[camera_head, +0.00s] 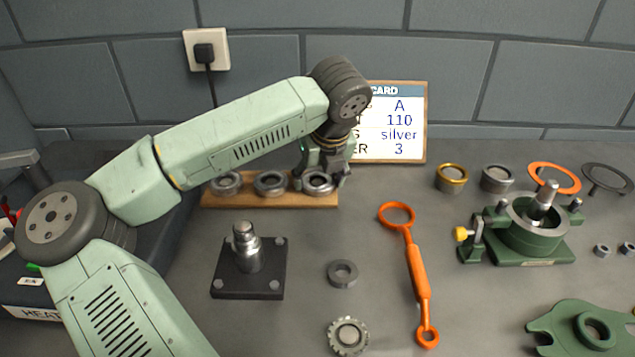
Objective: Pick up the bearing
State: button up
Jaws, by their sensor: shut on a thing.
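A wooden board (262,200) near the back wall carries three round bearings: a left one (226,184), a middle one (269,183) and a right one (318,185). My gripper (322,176) points down at the right bearing and is shut on it. The fingers partly cover the bearing's back and right side. The bearing is at or very near the board; I cannot tell whether there is a gap below it.
A card (398,152) stands behind the gripper. A shaft on a black base (248,262), a grey ring (342,273), a gear (348,337) and an orange tool (415,270) lie in front. A green housing (530,232) stands right.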

jog(key=c, duration=0.4)
jog(key=shift+r, duration=0.15)
